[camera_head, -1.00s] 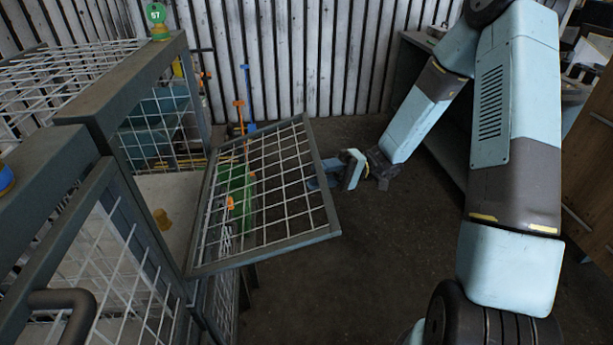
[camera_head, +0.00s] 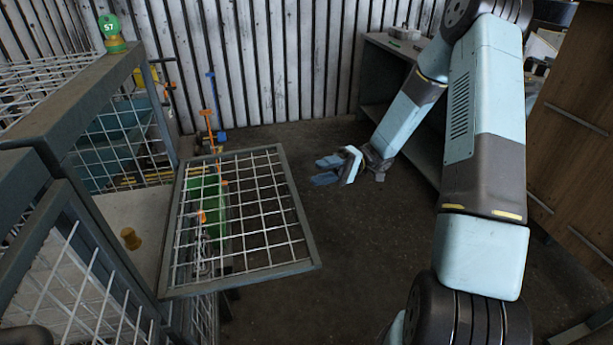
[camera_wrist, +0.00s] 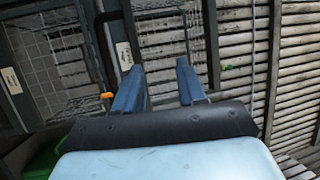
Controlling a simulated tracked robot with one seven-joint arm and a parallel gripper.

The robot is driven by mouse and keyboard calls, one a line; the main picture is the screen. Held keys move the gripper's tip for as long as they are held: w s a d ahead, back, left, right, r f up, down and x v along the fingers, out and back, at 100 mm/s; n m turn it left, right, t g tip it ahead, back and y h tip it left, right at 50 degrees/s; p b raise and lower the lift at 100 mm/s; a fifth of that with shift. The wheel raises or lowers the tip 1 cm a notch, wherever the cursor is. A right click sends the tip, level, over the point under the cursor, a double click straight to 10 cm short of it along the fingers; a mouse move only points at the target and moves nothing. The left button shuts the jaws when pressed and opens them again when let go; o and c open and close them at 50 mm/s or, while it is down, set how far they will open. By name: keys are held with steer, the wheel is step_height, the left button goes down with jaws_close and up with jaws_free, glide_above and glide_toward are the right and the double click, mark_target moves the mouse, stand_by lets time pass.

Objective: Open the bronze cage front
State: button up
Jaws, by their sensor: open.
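The mesh cage front (camera_head: 298,207), a grey frame with pale wires, stands swung outward from the cage (camera_head: 95,98) at the left. Its frame looks grey, not bronze. A gap beside it shows the cage's pale inner floor, with a small yellow-bronze knob (camera_head: 131,239) on it. My gripper (camera_head: 318,171) is open and empty, to the right of the front's far edge and apart from it. In the wrist view my two blue fingers (camera_wrist: 161,65) are spread, with nothing visible between them; framed mesh panels with white labels lie beyond.
A green and yellow knob marked 57 (camera_head: 112,33) sits on the cage top. A green object (camera_head: 203,205) shows through the mesh. A grey bench (camera_head: 395,75) and wooden cabinet (camera_head: 572,165) stand at right. Dark floor (camera_head: 350,265) is clear between.

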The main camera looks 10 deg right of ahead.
steer(key=shift+v, duration=2)
